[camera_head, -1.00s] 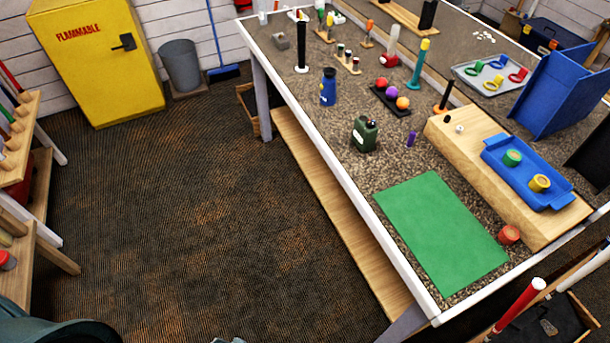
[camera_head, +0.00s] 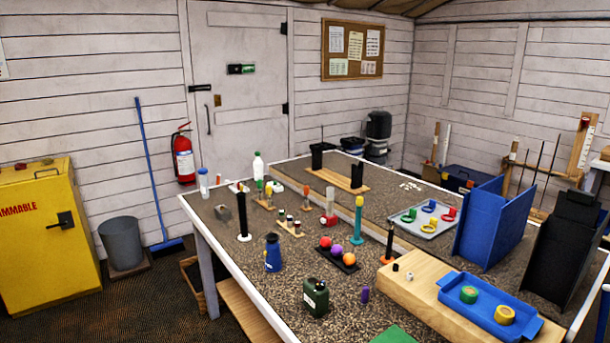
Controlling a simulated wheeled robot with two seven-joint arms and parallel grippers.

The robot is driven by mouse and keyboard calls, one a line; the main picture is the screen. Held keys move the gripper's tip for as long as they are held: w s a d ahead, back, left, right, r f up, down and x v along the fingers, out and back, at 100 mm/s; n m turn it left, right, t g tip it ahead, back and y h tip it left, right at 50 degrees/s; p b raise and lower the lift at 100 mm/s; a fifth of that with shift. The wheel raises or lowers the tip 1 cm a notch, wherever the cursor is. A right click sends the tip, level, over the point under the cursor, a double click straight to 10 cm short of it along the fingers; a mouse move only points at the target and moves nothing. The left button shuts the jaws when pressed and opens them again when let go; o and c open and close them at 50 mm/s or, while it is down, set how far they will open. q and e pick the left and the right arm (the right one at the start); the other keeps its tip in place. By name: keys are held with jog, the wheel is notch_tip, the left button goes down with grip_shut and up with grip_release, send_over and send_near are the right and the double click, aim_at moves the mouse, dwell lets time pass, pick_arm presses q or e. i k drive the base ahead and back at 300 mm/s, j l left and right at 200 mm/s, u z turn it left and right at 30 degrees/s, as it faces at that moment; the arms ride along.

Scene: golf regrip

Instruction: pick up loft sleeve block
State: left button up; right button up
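A small wooden block (camera_head: 297,234) holds several short dark cylinders with coloured tops on the workbench (camera_head: 205,222), left of centre. It may be the loft sleeve block; I cannot tell for sure. Another small wooden stand with coloured upright pieces (camera_head: 265,205) is just behind it. Neither of my grippers is in this view.
A blue bottle (camera_head: 273,256), a dark green can (camera_head: 316,298) and a black tray with coloured balls (camera_head: 326,255) stand nearer the front. A wooden riser with a blue tray (camera_head: 490,308) is at right.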

aim_at(318, 302)
jog(key=i+j, duration=0.15)
jog(key=j, duration=0.2)
jog(key=i+j, duration=0.15)
jog(key=j, duration=0.2)
jog(key=i+j, duration=0.15)
jog(key=j, duration=0.15)
jog(key=i+j, duration=0.15)
jog(key=j, duration=0.2)
jog(key=z, duration=1.65)
